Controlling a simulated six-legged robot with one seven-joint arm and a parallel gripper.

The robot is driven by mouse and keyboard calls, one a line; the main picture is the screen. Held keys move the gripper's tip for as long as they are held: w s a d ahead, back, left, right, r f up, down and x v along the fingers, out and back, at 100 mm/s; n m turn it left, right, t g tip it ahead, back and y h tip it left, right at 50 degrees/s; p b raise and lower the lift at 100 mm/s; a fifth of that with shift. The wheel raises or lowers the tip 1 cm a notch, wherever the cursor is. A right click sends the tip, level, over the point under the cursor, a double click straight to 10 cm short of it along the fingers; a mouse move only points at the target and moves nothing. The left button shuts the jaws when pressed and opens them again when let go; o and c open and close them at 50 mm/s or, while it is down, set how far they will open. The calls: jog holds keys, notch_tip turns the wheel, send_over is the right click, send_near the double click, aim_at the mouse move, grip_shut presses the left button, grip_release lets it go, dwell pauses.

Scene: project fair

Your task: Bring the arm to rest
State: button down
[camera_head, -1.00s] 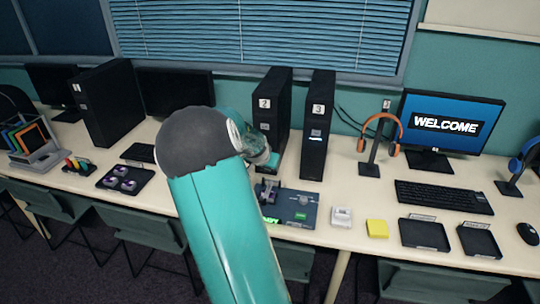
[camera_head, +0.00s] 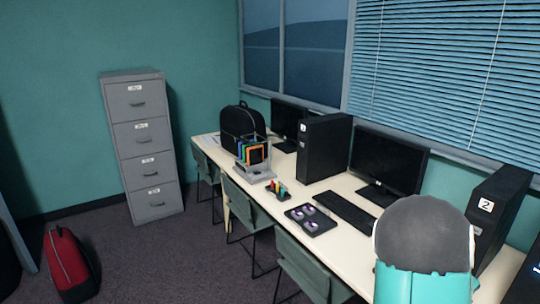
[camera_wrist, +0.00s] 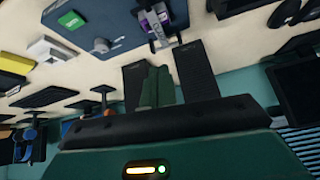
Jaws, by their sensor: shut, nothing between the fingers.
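My arm, with a teal link and a grey rounded joint, shows at the lower right of the head view. My gripper is outside that view. In the wrist view my gripper (camera_wrist: 157,88) shows as two green fingers close together, shut and empty. They extend from a dark bar above the table, which appears upside down in this view. Dark upright shapes flank the fingers; I cannot tell whether they touch.
The long table (camera_head: 345,185) carries a tower numbered 2 (camera_head: 488,212), a keyboard (camera_head: 346,211), a black tray (camera_head: 310,219), a monitor (camera_head: 388,162) and another tower (camera_head: 322,148). A filing cabinet (camera_head: 144,145) and red bag (camera_head: 70,262) stand left. Floor lies open between.

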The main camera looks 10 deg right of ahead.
jog(key=a+r+n+t+y, duration=0.15)
jog(key=a+r, duration=0.25)
jog(key=a, duration=0.4)
jog(key=w+a+r+n+y, duration=0.1)
jog(key=a+r+n+y, duration=0.2)
jog(key=a, duration=0.6)
jog(key=a+r+n+t, duration=0.15)
jog(key=a+r, duration=0.25)
jog(key=a, duration=0.4)
jog(key=s+a+r+n+y, duration=0.1)
jog(key=s+a+r+n, duration=0.2)
jog(key=s+a, duration=0.4)
jog(key=s+a+r+n+y, duration=0.1)
jog(key=s+a+r+n, duration=0.3)
jog(key=a, duration=0.9)
jog(key=s+n, duration=0.2)
jog(key=s, duration=0.1)
jog(key=shift+s, duration=0.35)
